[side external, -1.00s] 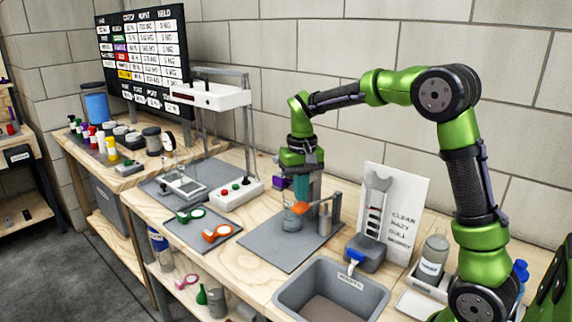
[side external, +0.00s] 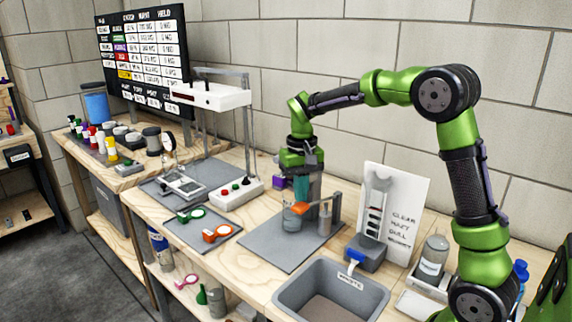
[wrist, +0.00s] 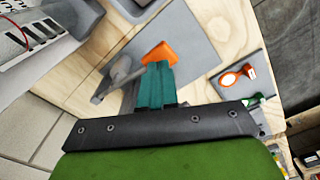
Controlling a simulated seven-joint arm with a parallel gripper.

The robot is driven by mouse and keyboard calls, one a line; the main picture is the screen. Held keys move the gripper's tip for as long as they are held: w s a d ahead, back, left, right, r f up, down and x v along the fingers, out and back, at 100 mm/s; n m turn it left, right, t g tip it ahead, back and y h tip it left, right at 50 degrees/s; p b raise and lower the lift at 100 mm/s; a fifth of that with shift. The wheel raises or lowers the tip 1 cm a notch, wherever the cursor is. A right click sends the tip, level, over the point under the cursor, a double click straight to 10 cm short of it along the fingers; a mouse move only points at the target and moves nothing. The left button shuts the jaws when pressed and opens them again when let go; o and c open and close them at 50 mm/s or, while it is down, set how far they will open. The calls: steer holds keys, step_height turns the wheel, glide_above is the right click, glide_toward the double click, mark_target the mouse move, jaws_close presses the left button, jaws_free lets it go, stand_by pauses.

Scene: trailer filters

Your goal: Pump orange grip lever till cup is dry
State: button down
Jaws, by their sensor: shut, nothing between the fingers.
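The orange grip lever (side external: 334,208) belongs to a pump with a grey post (side external: 324,222) on a grey mat (side external: 262,243). A clear cup (side external: 290,221) stands beside the post, under the lever's left end; I cannot tell whether liquid is in it. My gripper (side external: 301,200) has teal fingers, shut and pointing down at the lever's orange end. In the wrist view, the closed fingertips (wrist: 157,68) lie right at the orange lever (wrist: 158,52) and partly hide it. Nothing is held between them. I cannot tell whether they touch it.
A grey waste basin (side external: 335,281) is in front, right of the mat. A sign board (side external: 395,205), a grey block with a blue spout (side external: 364,254) and a bottle (side external: 433,258) stand to the right. Green and orange-handled pieces (side external: 217,234) lie on a left mat.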

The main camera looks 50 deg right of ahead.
mark_target(301, 205)
steer(key=shift+f, duration=3.2)
steer(key=shift+r, duration=3.3)
steer(key=shift+f, duration=0.15)
